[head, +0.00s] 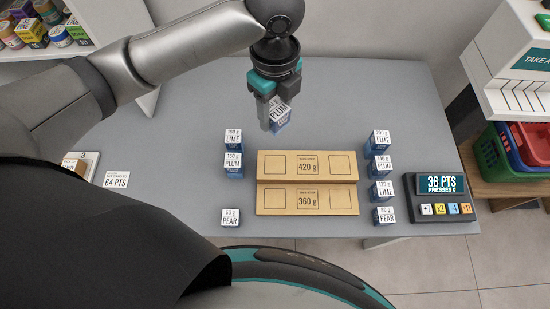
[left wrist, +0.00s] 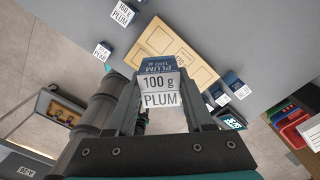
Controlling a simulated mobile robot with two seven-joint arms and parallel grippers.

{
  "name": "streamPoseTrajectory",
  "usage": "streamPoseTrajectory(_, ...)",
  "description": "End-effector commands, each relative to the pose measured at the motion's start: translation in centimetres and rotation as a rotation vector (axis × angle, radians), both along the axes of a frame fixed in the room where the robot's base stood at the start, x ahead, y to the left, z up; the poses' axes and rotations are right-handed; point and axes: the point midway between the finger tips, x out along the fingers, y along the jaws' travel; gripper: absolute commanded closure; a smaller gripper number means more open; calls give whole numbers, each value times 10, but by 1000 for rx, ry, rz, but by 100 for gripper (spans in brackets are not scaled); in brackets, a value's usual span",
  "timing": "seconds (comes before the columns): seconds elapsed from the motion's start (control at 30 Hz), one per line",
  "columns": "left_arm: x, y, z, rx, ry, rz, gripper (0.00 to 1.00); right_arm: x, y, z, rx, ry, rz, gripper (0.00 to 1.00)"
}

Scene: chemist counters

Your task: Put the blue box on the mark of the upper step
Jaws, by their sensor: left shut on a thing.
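My left gripper (head: 270,112) is shut on a blue box with a white label (head: 281,117), held above the counter behind the stepped board. In the left wrist view the box (left wrist: 160,90) reads 100 g PLUM and sits between the fingers (left wrist: 158,112). The tan stepped board has an upper step (head: 335,157) marked 420 g and a lower step (head: 335,188) marked 360 g. Each step has outlined squares at left (head: 275,165) and right (head: 342,165), all empty. The board also shows in the left wrist view (left wrist: 185,45). My right gripper is not in view.
Labelled blue-and-white boxes stand left (head: 234,165) and right (head: 378,165) of the board. A points panel (head: 440,197) is at the right, a 64 PTS card (head: 116,180) at the left. Grey counter (head: 200,110) behind the board is clear.

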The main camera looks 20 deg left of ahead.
Motion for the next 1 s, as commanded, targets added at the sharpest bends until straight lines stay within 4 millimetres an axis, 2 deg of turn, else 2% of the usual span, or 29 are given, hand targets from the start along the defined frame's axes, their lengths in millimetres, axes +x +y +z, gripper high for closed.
streamPoseTrajectory(0.5, -2, 0, -129, 2, 6, -4, 100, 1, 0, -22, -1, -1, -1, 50)
streamPoseTrajectory(0.6, -2, 0, -145, 2, 4, -5, 100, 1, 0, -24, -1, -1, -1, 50)
streamPoseTrajectory(0.77, -1, 0, -156, 1, 2, -5, 100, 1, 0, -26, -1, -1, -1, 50)
streamPoseTrajectory(1.0, -1, 0, -191, 1, 3, -5, 100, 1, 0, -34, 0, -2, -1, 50)
